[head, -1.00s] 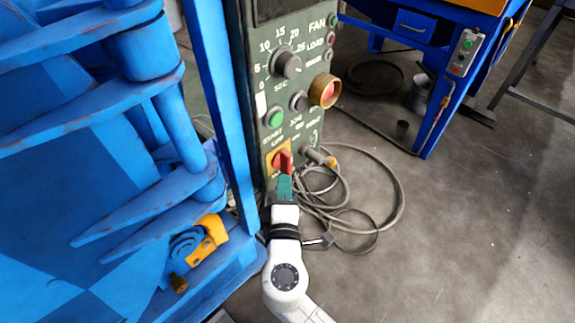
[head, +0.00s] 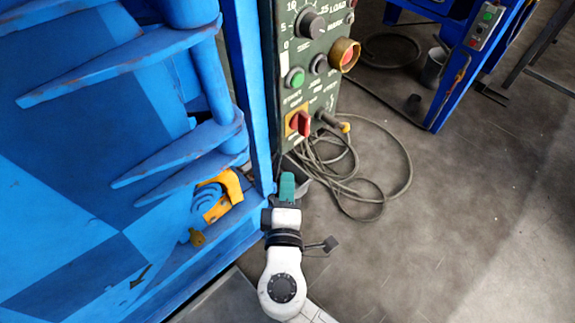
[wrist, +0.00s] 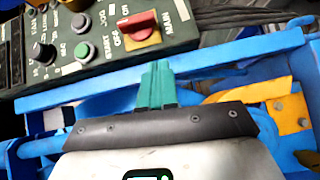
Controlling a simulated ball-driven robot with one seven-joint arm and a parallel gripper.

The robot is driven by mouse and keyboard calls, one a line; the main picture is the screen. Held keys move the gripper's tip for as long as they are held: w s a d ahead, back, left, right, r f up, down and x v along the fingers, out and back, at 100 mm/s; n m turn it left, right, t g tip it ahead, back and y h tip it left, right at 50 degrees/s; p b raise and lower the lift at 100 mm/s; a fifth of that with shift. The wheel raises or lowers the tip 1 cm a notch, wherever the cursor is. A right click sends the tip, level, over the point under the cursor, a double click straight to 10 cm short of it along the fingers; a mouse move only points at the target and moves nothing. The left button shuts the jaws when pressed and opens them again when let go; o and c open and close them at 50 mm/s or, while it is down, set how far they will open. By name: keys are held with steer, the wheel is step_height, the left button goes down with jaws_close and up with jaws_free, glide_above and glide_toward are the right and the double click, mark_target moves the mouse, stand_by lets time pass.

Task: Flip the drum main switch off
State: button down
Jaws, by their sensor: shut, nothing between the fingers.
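The main switch is a red rotary handle (head: 303,122) on a yellow plate, low on the green control panel (head: 318,75). It also shows in the wrist view (wrist: 138,24), beside the OFF, ON and MAIN lettering. I cannot tell for certain which position the handle points to. My gripper (head: 287,184) has teal fingers, shut and empty. It is below the panel, clearly apart from the switch. In the wrist view my fingers (wrist: 156,86) point up toward the panel, with a gap below the switch.
The blue drum blaster frame (head: 249,90) stands close left of my arm, with a yellow part (head: 222,195) low on it. Cables (head: 375,190) lie coiled on the floor right of the panel. A green button (head: 295,77) sits above the switch. Floor at right is open.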

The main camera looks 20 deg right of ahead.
steer(key=shift+v, duration=1.25)
steer(key=shift+d, duration=0.1)
steer(key=s+d+f+m+g, duration=0.4)
steer(key=d+g, duration=0.1)
steer(key=d, duration=0.3)
steer(key=s+d+f+m+g, duration=0.3)
steer(key=d+m+g, duration=0.1)
steer(key=d, duration=0.3)
steer(key=s+f+m+g+y, duration=0.45)
steer(key=s+y, duration=0.25)
steer(key=s, duration=0.6)
step_height(320, 180, up, 28)
steer(key=a+g+p, duration=0.1)
steer(key=p, duration=2.8)
steer(key=shift+y, duration=0.3)
steer(key=shift+a, duration=0.1)
